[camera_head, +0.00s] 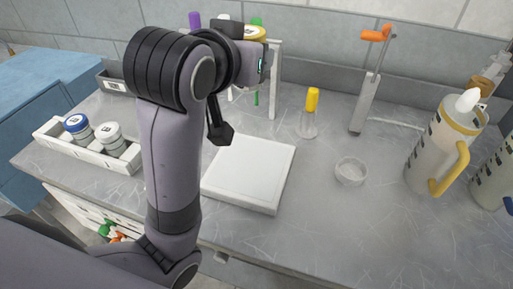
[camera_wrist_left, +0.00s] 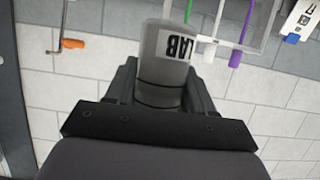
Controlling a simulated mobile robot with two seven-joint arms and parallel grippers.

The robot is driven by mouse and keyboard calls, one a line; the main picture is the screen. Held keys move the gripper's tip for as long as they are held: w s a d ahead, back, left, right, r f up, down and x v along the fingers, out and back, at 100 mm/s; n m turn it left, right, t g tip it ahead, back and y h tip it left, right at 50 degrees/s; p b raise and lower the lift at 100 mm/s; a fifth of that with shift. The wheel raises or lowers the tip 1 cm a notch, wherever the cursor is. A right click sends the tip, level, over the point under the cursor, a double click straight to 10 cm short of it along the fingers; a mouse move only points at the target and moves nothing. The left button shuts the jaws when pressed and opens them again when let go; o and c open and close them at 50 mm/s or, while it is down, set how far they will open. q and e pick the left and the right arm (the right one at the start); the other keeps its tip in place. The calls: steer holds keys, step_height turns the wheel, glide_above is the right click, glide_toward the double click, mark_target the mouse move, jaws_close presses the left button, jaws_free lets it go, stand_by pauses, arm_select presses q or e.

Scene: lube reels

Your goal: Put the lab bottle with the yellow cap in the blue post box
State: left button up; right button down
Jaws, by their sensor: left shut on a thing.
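My left gripper (camera_head: 262,58) is raised above the back of the worktop and is shut on the lab bottle. In the left wrist view the bottle (camera_wrist_left: 165,48), pale with a dark "LAB" label, sits between the fingers (camera_wrist_left: 160,88). In the head view its yellow-ringed cap (camera_head: 255,32) shows just above the gripper; the rest is mostly hidden by my wrist. A large blue box-like thing (camera_head: 45,75) stands at the far left; I cannot tell whether it is the post box, and no slot shows. My right gripper is not in view.
A white tray (camera_head: 120,160) holds jars with blue and white lids. A white scale (camera_head: 265,180), a yellow-capped vial (camera_head: 308,124), a clear dish (camera_head: 351,171), an orange-handled stand (camera_head: 364,100) and jugs (camera_head: 435,150) stand on the worktop. A tube rack (camera_wrist_left: 250,38) is behind the gripper.

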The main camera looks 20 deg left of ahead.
arm_select(q)
step_height(320, 180, down, 20)
steer(key=shift+s+r, duration=0.1)
steer(key=shift+r, duration=0.1)
stand_by(0.4)
steer(key=shift+f, duration=0.2)
steer(key=o, duration=1.1)
steer(key=shift+r, duration=0.25)
